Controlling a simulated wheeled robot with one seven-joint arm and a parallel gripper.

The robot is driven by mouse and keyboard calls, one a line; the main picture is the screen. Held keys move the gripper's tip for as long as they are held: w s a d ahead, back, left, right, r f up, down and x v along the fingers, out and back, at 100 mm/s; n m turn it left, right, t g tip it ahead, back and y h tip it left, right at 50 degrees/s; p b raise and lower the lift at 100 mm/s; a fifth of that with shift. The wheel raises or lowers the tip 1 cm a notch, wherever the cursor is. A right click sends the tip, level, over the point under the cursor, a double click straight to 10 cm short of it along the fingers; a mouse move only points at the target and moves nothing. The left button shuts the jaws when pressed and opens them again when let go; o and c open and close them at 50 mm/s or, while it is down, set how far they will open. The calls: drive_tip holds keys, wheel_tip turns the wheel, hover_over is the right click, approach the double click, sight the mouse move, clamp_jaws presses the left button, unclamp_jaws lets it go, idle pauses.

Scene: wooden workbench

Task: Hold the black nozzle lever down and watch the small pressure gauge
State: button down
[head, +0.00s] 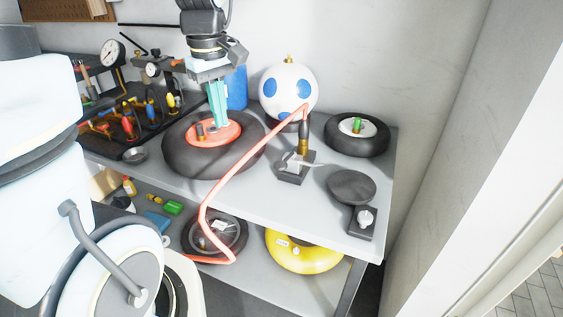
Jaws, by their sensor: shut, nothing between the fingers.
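My gripper (219,122) points straight down with its teal fingers together and nothing between them. Its tips are at the red hub (228,133) of a large dark tyre (180,155); I cannot tell whether they touch it. A short brown stub (199,131) stands on the hub just left of the fingers. A small round gauge (152,69) sits on the black rack at the back left. A dark nozzle with a brass-coloured part (303,143) stands upright in a small holder at the end of an orange hose (238,177). I cannot make out a black lever clearly.
A white ball with blue spots (289,88) and a smaller tyre (357,134) stand right of my gripper. A larger gauge (112,53) is at the back left. A dark round plate (351,186) lies near the front right. A yellow ring (302,258) is on the lower shelf.

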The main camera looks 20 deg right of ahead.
sight(281, 164)
drive_tip(key=s+d+r+n+b, duration=0.1)
drive_tip(key=s+d+n, duration=0.1)
drive_tip(key=d, duration=0.4)
drive_tip(key=s+d+r+n+b, duration=0.1)
drive_tip(key=s+d+r+n, duration=0.1)
drive_tip(key=d, duration=0.4)
drive_tip(key=shift+r+n+g, duration=0.3)
drive_tip(key=shift+n+g, duration=0.1)
wheel_tip(281, 164, down, 14)
drive_tip(key=shift+w+a+f+p, duration=0.1)
drive_tip(key=shift+p, duration=0.7)
